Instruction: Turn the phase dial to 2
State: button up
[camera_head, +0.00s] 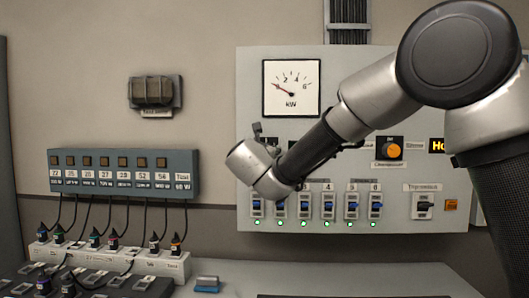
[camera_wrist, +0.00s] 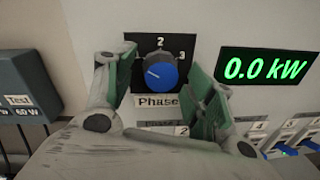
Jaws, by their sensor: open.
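The phase dial (camera_wrist: 161,71) is a blue round knob on a black plate, with a "Phase" label below it in the wrist view. The numbers 2 above and 3 at the right show; the left side of the plate is partly hidden by a finger. A pale pointer line on the knob points to the left, away from 2. My gripper (camera_wrist: 163,78) is open, with one finger on each side of the knob; I cannot tell whether either touches it. In the head view my gripper (camera_head: 265,143) and arm hide the dial.
A green display (camera_wrist: 266,66) right of the dial reads 0.0 kW. The panel (camera_head: 440,70) also carries a kW gauge (camera_head: 291,88), an orange knob (camera_head: 391,150) and a row of blue switches (camera_head: 327,208) below my wrist. A grey labelled box (camera_head: 124,174) is at the left.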

jog(key=c, duration=1)
jog(key=shift+c, duration=0.2)
jog(key=shift+m, duration=0.3)
jog(key=m, duration=1)
jog(key=shift+r+m+g+y, duration=0.1)
jog(key=shift+m+g+y, duration=0.2)
